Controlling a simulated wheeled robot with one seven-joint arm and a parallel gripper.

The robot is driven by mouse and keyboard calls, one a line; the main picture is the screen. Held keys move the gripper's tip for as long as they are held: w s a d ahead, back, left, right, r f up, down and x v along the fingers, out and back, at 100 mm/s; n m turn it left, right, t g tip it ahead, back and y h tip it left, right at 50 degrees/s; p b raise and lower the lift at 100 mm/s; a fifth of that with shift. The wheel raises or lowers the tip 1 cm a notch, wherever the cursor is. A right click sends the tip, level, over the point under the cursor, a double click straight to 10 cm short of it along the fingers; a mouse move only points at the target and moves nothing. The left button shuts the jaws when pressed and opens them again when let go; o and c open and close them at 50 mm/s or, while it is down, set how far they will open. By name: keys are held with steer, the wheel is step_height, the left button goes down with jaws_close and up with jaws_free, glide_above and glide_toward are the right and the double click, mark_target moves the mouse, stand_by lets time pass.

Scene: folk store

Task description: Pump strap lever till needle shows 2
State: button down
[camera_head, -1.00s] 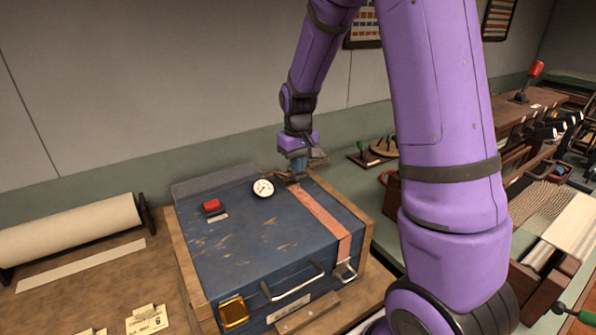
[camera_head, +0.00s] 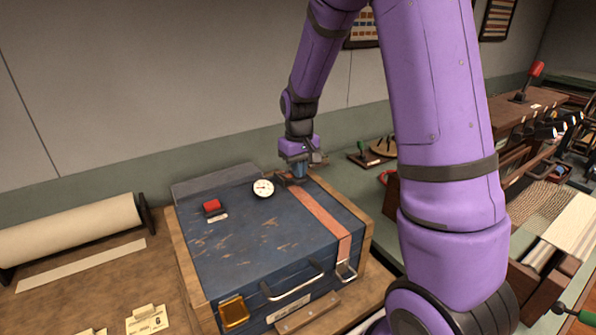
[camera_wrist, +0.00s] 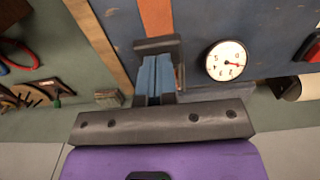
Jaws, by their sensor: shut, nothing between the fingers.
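The blue case (camera_head: 270,240) lies on the bench with an orange strap (camera_head: 322,215) across its lid. The strap's far end meets a dark lever fitting (camera_head: 284,178), which shows in the wrist view as a dark bar (camera_wrist: 157,44). My gripper (camera_head: 299,173) is low at this far end. Its blue fingers (camera_wrist: 155,78) are shut with nothing between them, close beside the bar; contact is unclear. The round white gauge (camera_head: 263,188) sits on the lid left of the strap. In the wrist view the gauge (camera_wrist: 228,61) has a red needle pointing right; its numbers are too small to read surely.
A red button (camera_head: 211,206) is on the lid's left. A paper roll (camera_head: 70,228) stands left of the case. A green-handled device (camera_head: 364,151) is behind to the right. A wooden frame (camera_head: 370,238) borders the case. My arm hides part of the right bench.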

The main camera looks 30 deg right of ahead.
step_height(320, 180, up, 8)
steer(key=shift+f, duration=0.2)
stand_by(0.3)
stand_by(0.9)
steer(key=shift+w+f, duration=0.2)
steer(key=shift+f, duration=0.65)
steer(key=shift+w+f, duration=0.2)
steer(key=shift+f, duration=0.6)
steer(key=shift+f, duration=0.1)
stand_by(1.5)
steer(key=shift+s+f, duration=0.2)
steer(key=shift+f, duration=1.2)
steer(key=shift+s+f, duration=0.2)
steer(key=shift+f, duration=1.2)
step_height(320, 180, up, 9)
